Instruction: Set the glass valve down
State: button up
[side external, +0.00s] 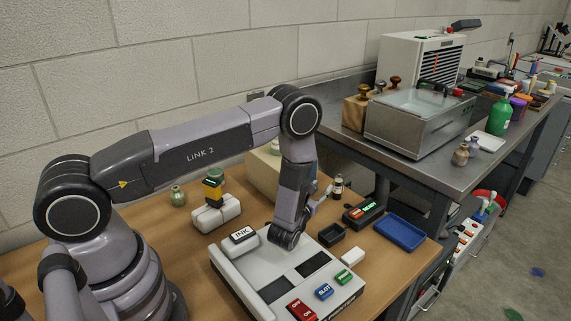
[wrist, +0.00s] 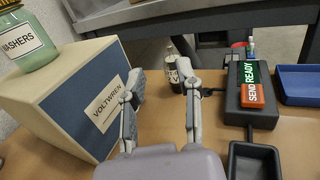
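My gripper (wrist: 158,95) is open, with its two fingers apart and bare brown table showing between them. In the side view my gripper (side external: 322,198) reaches low over the table towards a small dark bottle. This bottle (wrist: 174,57) stands upright with a pale label, just beyond the right fingertip, which hides part of it. The bottle also shows in the side view (side external: 338,187). Its label is only partly legible, and I cannot tell whether it is the glass valve. No other glass valve is clearly seen, and nothing is held.
A box labelled VOLTWREN (wrist: 88,97) stands close left, with a WASHERS jar (wrist: 27,42) on top. To the right are a black SEND READY device (wrist: 253,100), a small black tray (wrist: 233,163) and a blue tray (side external: 399,244). A grey machine (side external: 238,266) lies under my arm.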

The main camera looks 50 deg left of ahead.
jog(key=s+a+r+n+g+y, duration=0.15)
jog(key=a+r+n+y, duration=0.25)
jog(key=r, duration=0.4)
jog(key=s+a+r+n+g+y, duration=0.1)
jog(key=a+r+n+g+y, duration=0.25)
jog(key=r, duration=0.45)
jog(key=s+a+r+n+g+y, duration=0.1)
jog(key=s+a+r+n+g, duration=0.5)
jog(key=s+r+n+g, duration=0.45)
jog(key=s+r+n+g+h, duration=0.25)
jog(key=s+n, duration=0.25)
jog(key=s, duration=0.5)
jog(key=s+d+r+n+t+h, duration=0.1)
jog(key=s+d+n+t+h, duration=0.2)
jog(key=s+d+h, duration=0.3)
jog(key=s+d+r+n+t+h, duration=0.2)
jog(key=s+d+n+t+h, duration=0.2)
jog(key=d, duration=0.6)
jog(key=s+n+h, duration=0.1)
jog(key=s+h, duration=0.1)
jog(key=s, duration=0.1)
jog(key=shift+s+r+n+h, duration=0.2)
jog(key=shift+r+n+h, duration=0.1)
jog(key=shift+h, duration=0.1)
